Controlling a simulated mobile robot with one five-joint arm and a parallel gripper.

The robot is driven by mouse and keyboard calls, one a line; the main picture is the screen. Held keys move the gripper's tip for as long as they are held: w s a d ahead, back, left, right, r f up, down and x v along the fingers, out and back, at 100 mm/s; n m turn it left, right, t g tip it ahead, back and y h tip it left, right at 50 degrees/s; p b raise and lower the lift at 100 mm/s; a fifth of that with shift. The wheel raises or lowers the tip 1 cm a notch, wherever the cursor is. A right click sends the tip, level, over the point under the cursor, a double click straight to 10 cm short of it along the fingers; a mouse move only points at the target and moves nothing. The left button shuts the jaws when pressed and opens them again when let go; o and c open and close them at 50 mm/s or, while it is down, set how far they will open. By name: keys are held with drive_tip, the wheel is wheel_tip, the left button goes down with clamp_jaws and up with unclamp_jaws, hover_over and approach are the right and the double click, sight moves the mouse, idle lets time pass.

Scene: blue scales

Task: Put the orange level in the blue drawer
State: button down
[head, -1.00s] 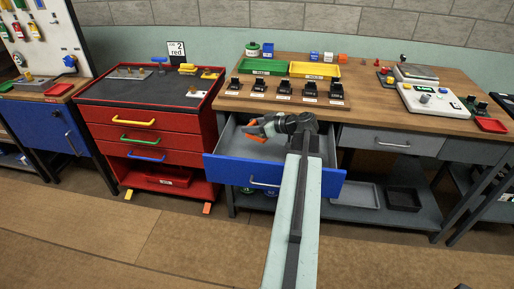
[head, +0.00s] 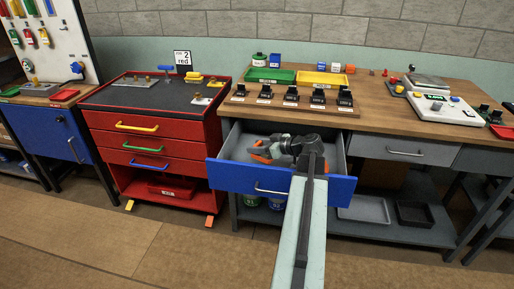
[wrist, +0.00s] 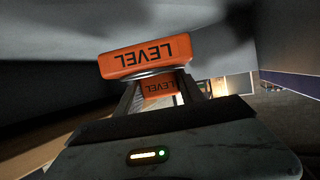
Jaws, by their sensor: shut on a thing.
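The orange level (wrist: 145,57) fills the upper middle of the wrist view, its LEVEL lettering upside down. My gripper (wrist: 155,88) is shut on it. In the head view, the orange level (head: 260,158) shows small at the end of my gripper (head: 266,151), inside the outline of the open blue drawer. The blue drawer (head: 230,176) is pulled out below the wooden bench top, with a blue front, a pale handle and a grey interior. Whether the level touches the drawer floor cannot be told. My arm hides part of the drawer's right side.
A red drawer cabinet (head: 150,140) stands left of the drawer. The bench top (head: 375,110) above holds a green tray (head: 270,75), a yellow tray (head: 320,79) and a row of black holders. A grey shut drawer (head: 390,149) is to the right.

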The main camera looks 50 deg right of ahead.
sight(259, 145)
drive_tip(key=shift+f, duration=0.4)
drive_tip(key=c, duration=0.7)
unclamp_jaws()
drive_tip(key=shift+r, duration=0.1)
wheel_tip(259, 145, up, 2)
drive_tip(key=shift+s+p, duration=0.15)
drive_tip(key=shift+p, duration=0.7)
drive_tip(key=p+v, duration=0.2)
drive_tip(key=v, duration=0.4)
drive_tip(key=shift+s, duration=0.2)
drive_tip(key=shift+s+d, duration=0.1)
drive_tip(key=shift+s, duration=0.2)
